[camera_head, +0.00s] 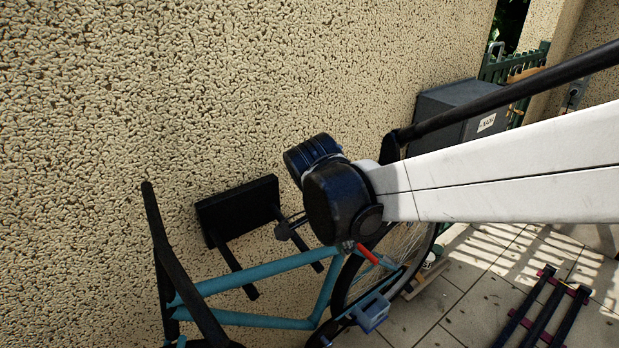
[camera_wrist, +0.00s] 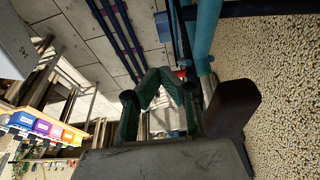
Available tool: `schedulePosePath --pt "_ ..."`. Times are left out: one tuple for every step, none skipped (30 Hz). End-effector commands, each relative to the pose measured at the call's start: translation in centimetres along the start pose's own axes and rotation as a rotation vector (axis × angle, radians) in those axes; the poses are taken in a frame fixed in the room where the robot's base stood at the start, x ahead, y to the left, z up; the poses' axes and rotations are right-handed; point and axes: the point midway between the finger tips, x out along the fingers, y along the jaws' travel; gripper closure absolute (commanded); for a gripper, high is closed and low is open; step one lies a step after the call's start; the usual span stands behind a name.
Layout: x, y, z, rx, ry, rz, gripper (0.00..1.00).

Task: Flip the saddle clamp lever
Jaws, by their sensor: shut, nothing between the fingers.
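In the head view a teal bicycle frame (camera_head: 252,272) stands by the rough wall. A small red lever (camera_head: 367,253) shows near the top of its seat tube, just below my dark wrist joint. In the wrist view a small red spot (camera_wrist: 181,74) shows beside the teal tube (camera_wrist: 206,38), just right of my fingertips; it looks like the same lever. My gripper (camera_wrist: 163,77) is shut and empty, with its dark green fingers meeting at the tips. I cannot tell whether they touch the lever. My wrist hides the saddle area in the head view.
A black wall bracket (camera_head: 238,208) with two arms sticks out by the frame. A grey box (camera_head: 446,112) stands at the back by the wall. Dark rails (camera_head: 545,310) lie on the tiled floor (camera_head: 468,318) at the right, where there is free room.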

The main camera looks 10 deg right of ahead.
Motion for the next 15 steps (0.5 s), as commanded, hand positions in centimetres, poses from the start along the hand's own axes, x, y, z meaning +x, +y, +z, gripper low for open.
schedulePosePath --pt "0.9 -0.1 -0.1 0.002 0.0 0.0 1.0" --pt "1.4 -0.1 -0.1 0.003 0.0 0.0 1.0" --pt "2.1 0.0 -0.1 0.002 0.0 0.0 1.0" --pt "2.6 -0.1 0.0 0.002 0.0 0.0 1.0" --pt "3.1 -0.1 0.0 0.001 0.0 0.0 1.0" --pt "3.7 0.0 0.0 0.001 0.0 0.0 1.0" --pt "4.2 -0.1 0.0 0.001 0.0 0.0 1.0" --pt "4.7 0.0 -0.1 0.001 0.0 0.0 1.0" --pt "5.3 -0.1 -0.1 0.002 0.0 0.0 1.0" --pt "5.8 -0.1 -0.1 0.002 0.0 0.0 1.0" --pt "6.3 -0.1 -0.1 0.002 0.0 -0.001 1.0" --pt "6.8 -0.1 0.0 0.001 0.0 -0.001 1.0" --pt "7.0 0.0 -0.4 0.002 0.0 -0.001 1.0" --pt "7.1 0.0 -0.9 0.003 0.0 -0.001 1.0" --pt "7.3 0.0 -1.4 0.004 0.0 0.0 1.0"
